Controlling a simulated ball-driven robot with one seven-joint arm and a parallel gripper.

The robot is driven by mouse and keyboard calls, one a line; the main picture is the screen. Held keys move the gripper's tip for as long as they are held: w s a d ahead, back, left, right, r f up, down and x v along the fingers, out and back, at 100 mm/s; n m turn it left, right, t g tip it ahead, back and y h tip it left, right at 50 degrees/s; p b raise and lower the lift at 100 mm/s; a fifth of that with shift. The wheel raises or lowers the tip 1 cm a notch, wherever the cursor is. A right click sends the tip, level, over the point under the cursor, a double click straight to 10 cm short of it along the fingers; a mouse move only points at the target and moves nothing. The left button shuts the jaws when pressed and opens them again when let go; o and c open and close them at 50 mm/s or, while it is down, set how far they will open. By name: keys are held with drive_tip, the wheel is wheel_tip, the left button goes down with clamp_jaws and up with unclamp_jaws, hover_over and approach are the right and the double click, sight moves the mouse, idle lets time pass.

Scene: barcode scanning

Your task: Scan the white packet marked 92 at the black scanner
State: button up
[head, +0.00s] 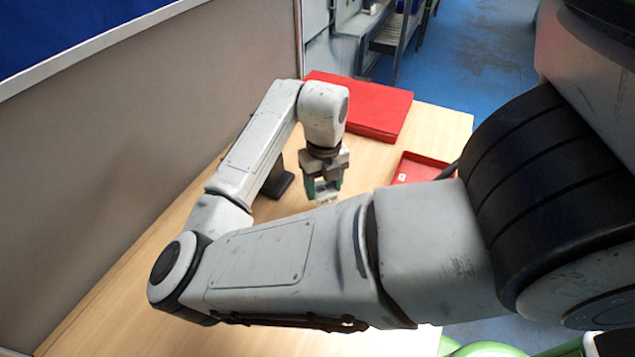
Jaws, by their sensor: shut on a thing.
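My gripper (323,190) hangs fingers-down over the table, just beyond my forearm. It is shut on a small pale thing, apparently the white packet (326,198), of which only a bit shows between and below the fingertips. My arm in front hides the area beneath it, and no number can be read. The black scanner (279,183) stands on the table just left of my gripper, a short gap away. Its upper part is hidden behind my arm.
A large flat red box (370,105) lies at the back of the wooden table (445,122). A small red tray (411,166) with a small white mark is to the right of my gripper. A grey partition (130,150) bounds the left side. My arm covers much of the table.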

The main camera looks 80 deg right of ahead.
drive_tip(key=s+a+r+p, duration=0.2)
drive_tip(key=s+r+p, duration=0.2)
drive_tip(key=s+r, duration=0.5)
drive_tip(key=shift+s+a, duration=0.35)
drive_tip(key=shift+s, duration=0.75)
drive_tip(key=shift+w, duration=0.1)
